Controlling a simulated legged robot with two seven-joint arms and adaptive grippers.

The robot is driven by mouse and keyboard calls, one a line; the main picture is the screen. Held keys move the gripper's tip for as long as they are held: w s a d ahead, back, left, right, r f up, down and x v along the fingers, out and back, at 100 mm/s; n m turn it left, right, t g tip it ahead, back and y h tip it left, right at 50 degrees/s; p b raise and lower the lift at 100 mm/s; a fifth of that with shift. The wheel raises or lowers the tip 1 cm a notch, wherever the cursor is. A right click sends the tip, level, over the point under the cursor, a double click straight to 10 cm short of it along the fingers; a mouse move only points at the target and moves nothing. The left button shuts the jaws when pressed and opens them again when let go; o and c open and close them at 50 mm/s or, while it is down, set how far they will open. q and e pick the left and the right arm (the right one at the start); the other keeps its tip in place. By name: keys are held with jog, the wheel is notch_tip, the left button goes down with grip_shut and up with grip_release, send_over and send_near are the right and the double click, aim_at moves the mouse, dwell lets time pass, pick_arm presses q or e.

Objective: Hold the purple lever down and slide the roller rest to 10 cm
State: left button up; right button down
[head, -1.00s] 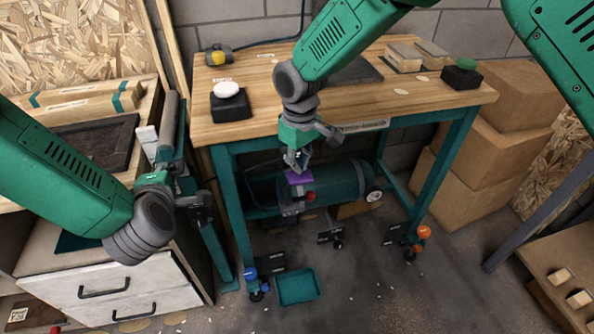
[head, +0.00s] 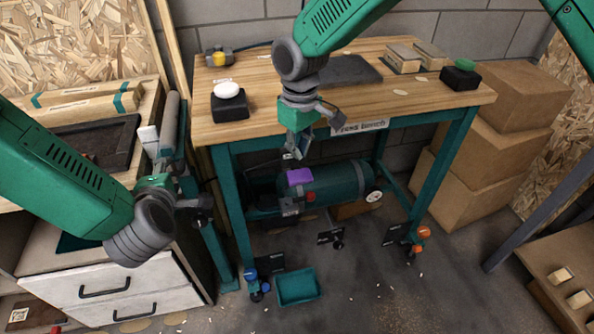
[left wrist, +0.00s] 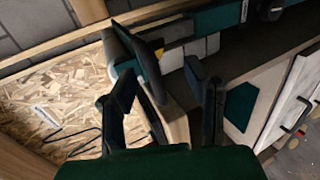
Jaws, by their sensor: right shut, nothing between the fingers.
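The purple lever (head: 299,176) is a small purple block on top of the dark green tank under the workbench. My right gripper (head: 294,152) is shut and empty, just above the lever and apart from it, in front of the bench edge. The roller rest shows as a grey upright roller (head: 169,125) on a teal stand left of the bench. My left gripper (head: 206,204) is beside the stand; its fingers (left wrist: 165,105) are spread apart in the left wrist view. Whether they touch the stand I cannot tell. No 10 cm mark is legible.
The wooden workbench (head: 290,112) carries a black block with a white knob (head: 229,102) and other blocks. The green tank (head: 335,184) lies below it. A teal tray (head: 297,286) is on the floor. Drawers (head: 120,285) stand left, cardboard boxes (head: 520,120) right.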

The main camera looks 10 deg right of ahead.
pick_arm(q)
jog(key=shift+w, duration=0.15)
pick_arm(e)
jog(key=shift+w+f, duration=0.1)
jog(key=shift+f, duration=0.05)
pick_arm(q)
jog(key=v, duration=0.7)
dwell(0.3)
jog(key=shift+r, duration=0.1)
dwell(0.3)
